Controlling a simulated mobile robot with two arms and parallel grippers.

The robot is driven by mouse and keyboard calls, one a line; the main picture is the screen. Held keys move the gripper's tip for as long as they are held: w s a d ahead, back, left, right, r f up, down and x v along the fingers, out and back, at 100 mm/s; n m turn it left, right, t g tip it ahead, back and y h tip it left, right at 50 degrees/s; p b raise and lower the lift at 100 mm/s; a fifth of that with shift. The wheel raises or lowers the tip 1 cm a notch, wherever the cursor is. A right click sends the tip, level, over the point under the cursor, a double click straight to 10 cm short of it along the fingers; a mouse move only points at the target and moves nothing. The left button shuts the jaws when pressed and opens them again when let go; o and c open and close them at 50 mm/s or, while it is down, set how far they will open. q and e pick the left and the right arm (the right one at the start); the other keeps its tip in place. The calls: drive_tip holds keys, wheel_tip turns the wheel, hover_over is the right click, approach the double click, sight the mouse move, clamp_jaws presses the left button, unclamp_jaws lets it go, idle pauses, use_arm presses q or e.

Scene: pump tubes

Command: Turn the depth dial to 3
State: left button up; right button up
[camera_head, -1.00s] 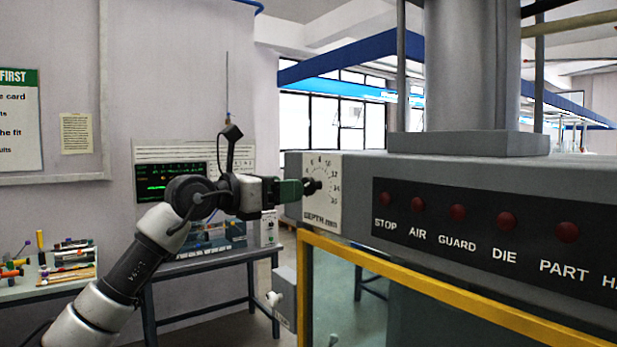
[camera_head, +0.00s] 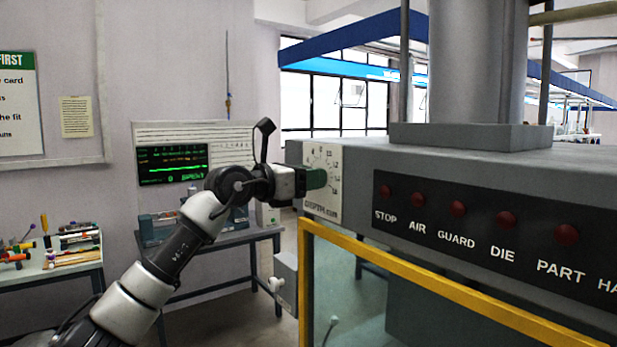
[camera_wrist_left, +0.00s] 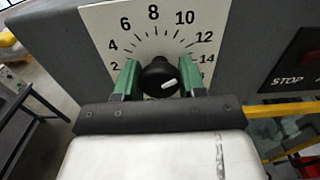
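The depth dial is a black round knob (camera_wrist_left: 160,78) with a white mark, on a pale plate (camera_head: 322,182) numbered in steps of two. In the wrist view the white mark lies on the knob's right side, toward the high numbers; the exact reading is unclear. My left gripper (camera_head: 312,180) has green fingers and is at the dial. In the wrist view its fingers (camera_wrist_left: 160,76) stand on either side of the knob, very close to it; whether they press on it is unclear. In the head view the gripper hides the knob. My right gripper is not in view.
The plate is on a grey machine with red lamps (camera_head: 457,209) labelled STOP, AIR, GUARD, DIE and PART. A yellow frame (camera_head: 420,283) runs below. A bench with a green screen (camera_head: 172,164) stands behind my arm, and a table with parts (camera_head: 75,258) at left.

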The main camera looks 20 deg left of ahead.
use_arm(q)
drive_tip(key=shift+c, duration=0.4)
drive_tip(key=shift+n, duration=0.4)
drive_tip(key=shift+n+b, duration=0.35)
drive_tip(key=shift+n, duration=0.35)
drive_tip(key=n+b, duration=0.1)
drive_tip(key=n, duration=0.3)
drive_tip(key=n+b, duration=0.1)
drive_tip(key=n, duration=0.6)
drive_tip(key=shift+n+b, duration=0.3)
drive_tip(key=n+b, duration=0.1)
drive_tip(key=n, duration=0.5)
drive_tip(key=n+b, duration=0.2)
drive_tip(key=n, duration=0.5)
